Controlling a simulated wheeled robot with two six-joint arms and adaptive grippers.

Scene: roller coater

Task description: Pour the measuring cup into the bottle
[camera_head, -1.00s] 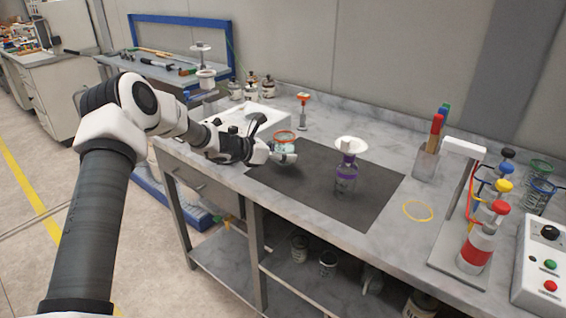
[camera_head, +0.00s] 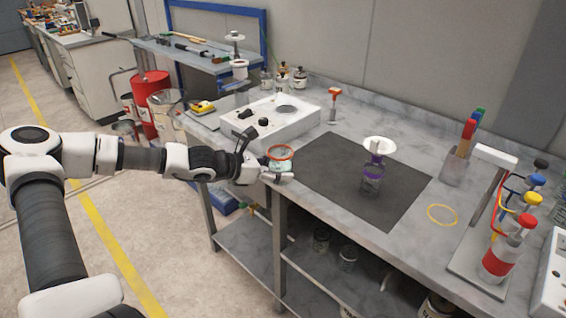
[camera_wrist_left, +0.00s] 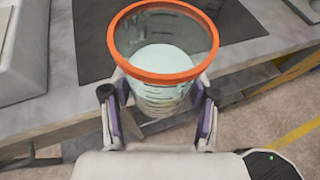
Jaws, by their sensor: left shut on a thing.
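The measuring cup (camera_head: 281,158) is clear with an orange rim and stands upright in my left gripper (camera_head: 272,174). The left wrist view shows the cup (camera_wrist_left: 163,50) from above, with pale liquid inside, and the fingers of the left gripper (camera_wrist_left: 158,112) shut on its two sides. The cup is held at the front edge of the bench, left of the dark mat (camera_head: 330,165). The bottle (camera_head: 372,180) is clear with a purple band and stands upright on the mat. A white funnel (camera_head: 379,148) sits in its mouth. My right gripper is not in view.
A white hotplate-like device (camera_head: 270,120) stands behind the cup. A yellow ring (camera_head: 442,215) lies right of the mat. A holder with coloured handles (camera_head: 457,160) and a stand with coloured-cap bottles (camera_head: 497,250) are at the right. The mat around the bottle is clear.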

